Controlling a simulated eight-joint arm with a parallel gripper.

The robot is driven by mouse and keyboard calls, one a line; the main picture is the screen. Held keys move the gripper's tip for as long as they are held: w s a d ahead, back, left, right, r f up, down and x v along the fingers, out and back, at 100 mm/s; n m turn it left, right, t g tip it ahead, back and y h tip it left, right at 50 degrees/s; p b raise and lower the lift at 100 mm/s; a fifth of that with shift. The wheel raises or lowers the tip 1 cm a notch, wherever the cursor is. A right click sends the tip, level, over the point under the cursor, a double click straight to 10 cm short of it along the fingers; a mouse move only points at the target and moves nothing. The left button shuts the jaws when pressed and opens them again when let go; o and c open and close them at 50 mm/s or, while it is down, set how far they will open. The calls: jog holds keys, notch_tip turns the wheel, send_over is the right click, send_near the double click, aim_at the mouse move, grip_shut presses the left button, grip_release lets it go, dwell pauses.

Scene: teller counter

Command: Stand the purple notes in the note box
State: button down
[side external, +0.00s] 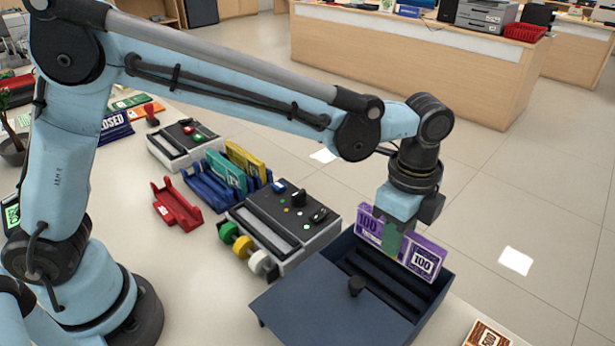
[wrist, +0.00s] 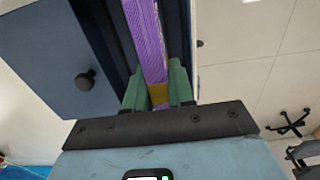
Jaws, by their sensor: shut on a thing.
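The purple notes (side external: 424,257), marked 100, are a flat bundle held on its long edge, upright. My gripper (side external: 393,240) is shut on them near their middle. In the wrist view the green fingers press the purple notes (wrist: 149,40) from both sides, at a brown-yellow band. The dark blue note box (side external: 432,305) is below, with long slots inside. The notes are over its far side, lower edge close to the rim; whether they touch the box floor is hidden. Its lid (side external: 305,300), with a black knob (side external: 356,286), lies to the left of the opening.
A grey machine (side external: 285,215) with colored knobs stands left of the box. Beyond it are a blue rack (side external: 205,190) with teal and yellow notes, a red holder (side external: 176,205) and another machine (side external: 184,143). An orange-brown note bundle (side external: 487,334) lies at front right.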

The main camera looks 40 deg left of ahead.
dwell(0.4)
jog(key=shift+f, duration=3.6)
jog(key=c, duration=0.9)
grip_release()
jog(key=shift+r, duration=0.15)
jog(key=shift+r, duration=3.4)
